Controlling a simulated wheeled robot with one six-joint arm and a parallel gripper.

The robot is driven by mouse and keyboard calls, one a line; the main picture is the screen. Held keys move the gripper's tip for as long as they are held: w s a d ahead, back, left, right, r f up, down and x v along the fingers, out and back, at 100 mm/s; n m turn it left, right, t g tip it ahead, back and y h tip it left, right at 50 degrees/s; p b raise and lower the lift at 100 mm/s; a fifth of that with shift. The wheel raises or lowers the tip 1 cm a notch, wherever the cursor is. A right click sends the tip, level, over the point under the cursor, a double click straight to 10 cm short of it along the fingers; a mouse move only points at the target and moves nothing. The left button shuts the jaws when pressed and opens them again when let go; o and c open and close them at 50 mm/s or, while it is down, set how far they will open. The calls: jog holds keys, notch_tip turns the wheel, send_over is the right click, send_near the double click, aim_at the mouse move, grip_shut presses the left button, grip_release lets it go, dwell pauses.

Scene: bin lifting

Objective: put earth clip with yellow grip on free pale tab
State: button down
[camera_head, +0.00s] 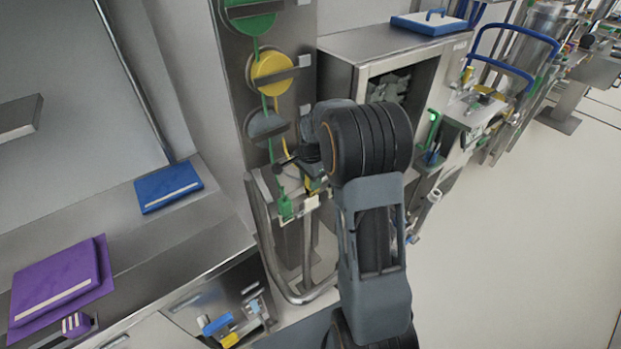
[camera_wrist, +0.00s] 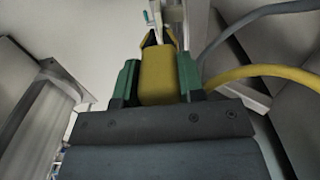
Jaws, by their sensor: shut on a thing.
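My gripper (camera_wrist: 157,82) is shut on the yellow grip (camera_wrist: 157,70) of the earth clip, held between its two green finger pads. The clip's dark jaws point away, and a narrow pale piece (camera_wrist: 168,22) shows right at their tip; I cannot tell whether the jaws are around it. In the head view my gripper (camera_head: 308,180) is mostly hidden behind my arm, with a bit of yellow beside it. Just below is a pale tab (camera_head: 312,202), next to a green clip (camera_head: 285,207). A yellow cable (camera_wrist: 260,72) shows in the wrist view.
An upright metal panel carries a green reel (camera_head: 250,15), a yellow reel (camera_head: 272,73) and a grey reel (camera_head: 268,123). A curved metal rail (camera_head: 270,255) stands in front. A steel cabinet (camera_head: 340,55) is behind my arm. Open floor (camera_head: 530,220) lies to the right.

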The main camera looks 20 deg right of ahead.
jog(key=shift+f, duration=0.5)
jog(key=shift+f+b, duration=0.1)
jog(key=shift+b, duration=0.2)
jog(key=shift+f+b, duration=0.7)
jog(key=shift+f, duration=0.35)
jog(key=shift+f+b, duration=0.7)
jog(key=shift+f, duration=0.35)
dwell(0.8)
jog(key=c, duration=0.6)
grip_release()
jog(key=shift+c, duration=0.2)
jog(key=shift+r, duration=0.1)
notch_tip(320, 180, up, 14)
jog(key=shift+f, duration=0.15)
